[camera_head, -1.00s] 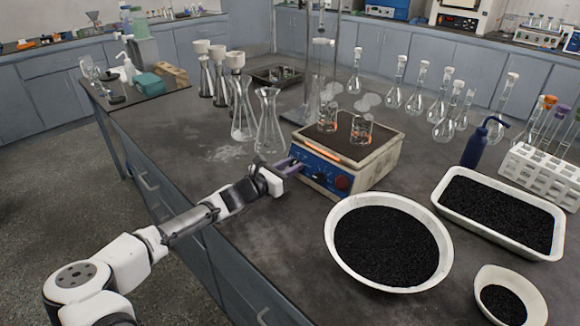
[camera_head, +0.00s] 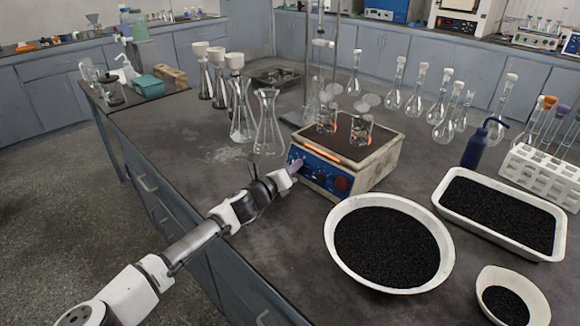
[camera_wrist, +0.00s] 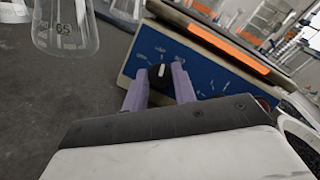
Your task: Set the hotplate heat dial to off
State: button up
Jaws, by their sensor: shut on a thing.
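The hotplate (camera_head: 379,165) stands on the bench with a blue front panel and a glowing orange strip along its top front edge. In the wrist view, a black dial (camera_wrist: 158,76) with a white pointer line sits near the left of the blue panel (camera_wrist: 205,75). The pointer points roughly upward in that picture, amid white marks too small to read. My gripper (camera_head: 298,164) reaches the panel's left part. In the wrist view its purple fingers (camera_wrist: 160,83) lie on either side of the dial and are shut on it. The right finger hides part of the panel.
Two beakers (camera_head: 361,131) stand on the hotplate top. A conical flask (camera_head: 268,130) stands close to the left of my gripper. A round bowl of black grains (camera_head: 334,262) lies at the hotplate's front right. The bench front is clear.

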jog(key=n+y+p, duration=0.1)
jog(key=n, duration=0.1)
jog(key=n+y+p, duration=0.1)
jog(key=n+p, duration=0.1)
jog(key=n, duration=0.1)
jog(key=r+n+p, duration=0.1)
jog(key=n+p, duration=0.1)
jog(key=shift+d+n+y, duration=0.15)
jog(key=shift+n+y, duration=0.15)
jog(key=shift+y, duration=0.1)
jog(key=n+g+y+p, duration=0.1)
jog(key=n+p, duration=0.2)
jog(key=shift+n+g+y+p, duration=0.4)
jog(key=shift+n+g+p, duration=0.1)
jog(key=shift+n+p, duration=1.05)
jog(key=shift+f, duration=0.1)
jog(key=o, duration=1)
jog(key=shift+f, duration=0.1)
jog(key=b+v, duration=0.3)
jog(key=v, duration=1.1)
jog(key=shift+w+b, duration=0.1)
jog(key=shift+b, duration=0.25)
